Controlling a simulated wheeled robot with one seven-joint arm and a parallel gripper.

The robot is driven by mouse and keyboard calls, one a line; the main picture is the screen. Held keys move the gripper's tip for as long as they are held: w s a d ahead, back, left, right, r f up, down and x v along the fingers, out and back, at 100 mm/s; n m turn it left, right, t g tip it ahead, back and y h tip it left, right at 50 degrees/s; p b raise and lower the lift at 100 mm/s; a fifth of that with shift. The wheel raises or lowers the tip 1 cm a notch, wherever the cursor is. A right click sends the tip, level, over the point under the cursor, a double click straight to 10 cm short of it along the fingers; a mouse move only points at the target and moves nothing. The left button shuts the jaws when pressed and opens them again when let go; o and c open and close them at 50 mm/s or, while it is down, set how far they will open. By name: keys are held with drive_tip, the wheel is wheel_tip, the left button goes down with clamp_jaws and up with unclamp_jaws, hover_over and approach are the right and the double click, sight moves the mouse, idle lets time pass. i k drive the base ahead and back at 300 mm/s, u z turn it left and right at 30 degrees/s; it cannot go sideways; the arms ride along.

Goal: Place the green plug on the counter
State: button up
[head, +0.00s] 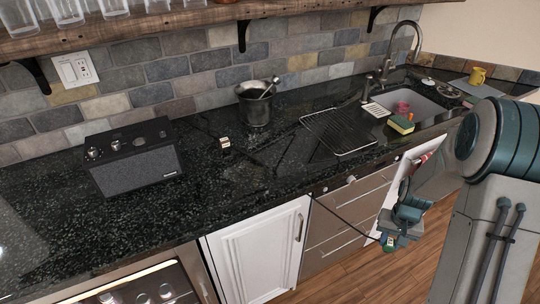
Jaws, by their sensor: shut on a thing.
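My gripper (393,236) is at the right, in front of the drawers and lower than the countertop. It is shut on a small green plug (389,245), which shows below its fingers. A thin dark cable runs from near the plug up left to the counter edge. The black speckled stone counter (215,205) runs along the tiled wall. Part of the plug is hidden by the fingers.
A black speaker (134,157), a small item (225,145), a metal mortar (257,105) and a wire rack (339,130) stand on the counter. A sink (420,102), with a sponge (401,124) beside it, is at the right. The front left counter is clear.

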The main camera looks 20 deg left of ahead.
sight(215, 153)
drive_tip(key=u, duration=1.45)
